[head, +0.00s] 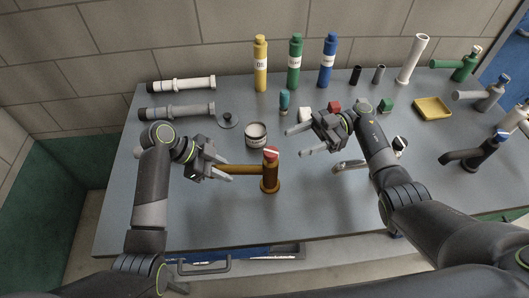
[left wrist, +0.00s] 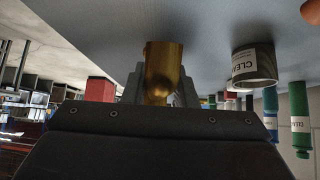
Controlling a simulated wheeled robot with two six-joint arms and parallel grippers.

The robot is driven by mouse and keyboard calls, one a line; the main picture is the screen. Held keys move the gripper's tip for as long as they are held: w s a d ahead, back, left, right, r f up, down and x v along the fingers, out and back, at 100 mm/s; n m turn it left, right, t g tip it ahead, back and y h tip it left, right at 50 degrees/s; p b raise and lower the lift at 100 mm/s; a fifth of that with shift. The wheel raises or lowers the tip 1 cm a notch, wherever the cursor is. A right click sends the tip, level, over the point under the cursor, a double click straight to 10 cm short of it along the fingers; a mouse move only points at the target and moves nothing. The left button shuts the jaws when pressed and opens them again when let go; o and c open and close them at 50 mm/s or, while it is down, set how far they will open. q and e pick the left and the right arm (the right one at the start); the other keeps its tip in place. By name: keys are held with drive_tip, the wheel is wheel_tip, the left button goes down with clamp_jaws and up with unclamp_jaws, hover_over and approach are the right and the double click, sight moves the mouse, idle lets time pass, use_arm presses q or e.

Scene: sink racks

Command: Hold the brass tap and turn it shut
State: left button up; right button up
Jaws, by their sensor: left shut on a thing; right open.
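The brass tap (head: 270,181) stands upright on the grey table, left of centre, with a red and white piece (head: 271,153) on top. Its spout (head: 240,169) points left. My left gripper (head: 222,167) is shut on the spout near its free end. My right gripper (head: 302,141) is open and empty above the table, to the right of and behind the tap.
A labelled can (head: 256,136) stands just behind the spout. Yellow (head: 261,65), green (head: 295,63) and blue (head: 328,62) bottles line the back. Grey pipe pieces (head: 178,111) lie at the back left. A dark tap (head: 474,155) stands at right. The front left table area is clear.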

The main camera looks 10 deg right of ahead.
sight(271, 153)
drive_tip(key=x, duration=1)
drive_tip(key=shift+s+a, duration=0.1)
drive_tip(key=shift+a, duration=0.15)
drive_tip(key=c, duration=1)
